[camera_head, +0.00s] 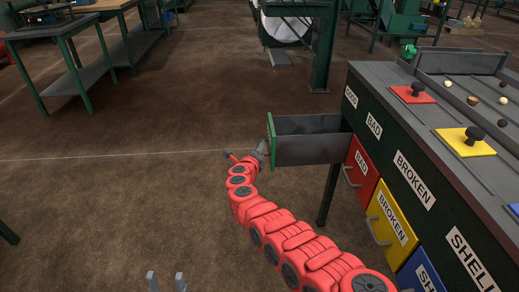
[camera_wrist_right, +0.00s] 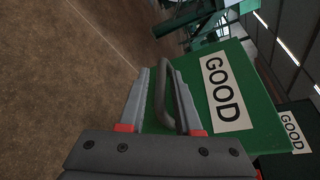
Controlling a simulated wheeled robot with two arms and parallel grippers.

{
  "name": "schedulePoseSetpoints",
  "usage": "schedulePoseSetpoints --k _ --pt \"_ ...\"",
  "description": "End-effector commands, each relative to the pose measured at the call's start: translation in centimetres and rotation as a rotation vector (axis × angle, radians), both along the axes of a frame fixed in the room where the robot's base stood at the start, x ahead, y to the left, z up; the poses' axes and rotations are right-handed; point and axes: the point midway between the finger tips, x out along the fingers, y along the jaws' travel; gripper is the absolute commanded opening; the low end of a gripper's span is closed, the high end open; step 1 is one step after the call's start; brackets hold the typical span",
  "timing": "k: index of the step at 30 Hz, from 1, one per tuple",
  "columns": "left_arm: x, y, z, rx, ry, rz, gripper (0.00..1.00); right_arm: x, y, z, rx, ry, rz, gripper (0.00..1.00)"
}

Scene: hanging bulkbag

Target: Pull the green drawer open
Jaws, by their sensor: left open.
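The green drawer (camera_head: 271,142) stands pulled well out of the left end of the cabinet, and its grey box shows behind the green front. In the right wrist view its green front (camera_wrist_right: 232,98) carries a GOOD label and a grey bar handle (camera_wrist_right: 164,85). My right gripper (camera_head: 246,154) is at the drawer front. In the right wrist view the fingers of my right gripper (camera_wrist_right: 160,85) are apart, one on each side of the handle, with gaps beside it. My left gripper (camera_head: 166,281) is open and empty at the bottom edge, away from the drawer.
The cabinet (camera_head: 400,150) on the right also has a red BAD drawer (camera_head: 362,168), a yellow BROKEN drawer (camera_head: 391,222) and a blue drawer (camera_head: 420,273), all shut. A green-legged table (camera_head: 60,28) stands back left. The brown floor left of the drawer is clear.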

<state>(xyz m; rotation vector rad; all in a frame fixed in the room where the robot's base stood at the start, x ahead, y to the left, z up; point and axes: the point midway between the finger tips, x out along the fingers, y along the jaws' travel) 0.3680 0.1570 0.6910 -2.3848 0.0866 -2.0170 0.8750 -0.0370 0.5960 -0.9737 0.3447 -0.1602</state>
Motion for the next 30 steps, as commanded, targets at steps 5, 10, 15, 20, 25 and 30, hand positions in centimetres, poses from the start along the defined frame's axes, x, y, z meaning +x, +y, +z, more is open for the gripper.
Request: schedulePoseSetpoints --k 5,10,15,20,25,30 --pt "0.0 0.0 0.0 0.000 0.000 0.000 0.50 0.0 0.0 0.0 0.000 -0.001 -0.001 0.45" --pt "0.0 0.0 0.1 0.000 0.000 0.000 0.50 0.0 0.0 0.1 0.000 -0.001 -0.001 0.45" --pt "0.0 0.0 0.9 0.000 0.000 0.000 0.50 -0.7 0.1 0.3 -0.003 0.001 0.001 0.45" --pt "0.0 0.0 2.6 0.000 0.000 0.000 0.50 -2.6 0.5 1.0 0.003 0.002 -0.005 0.45" --pt "0.0 0.0 3.6 0.000 0.001 0.000 0.50 -4.7 1.4 1.1 0.003 0.004 0.000 0.45" --pt "0.0 0.0 4.5 0.000 0.000 0.000 0.50 -6.7 2.0 1.6 0.004 0.001 -0.001 0.45"
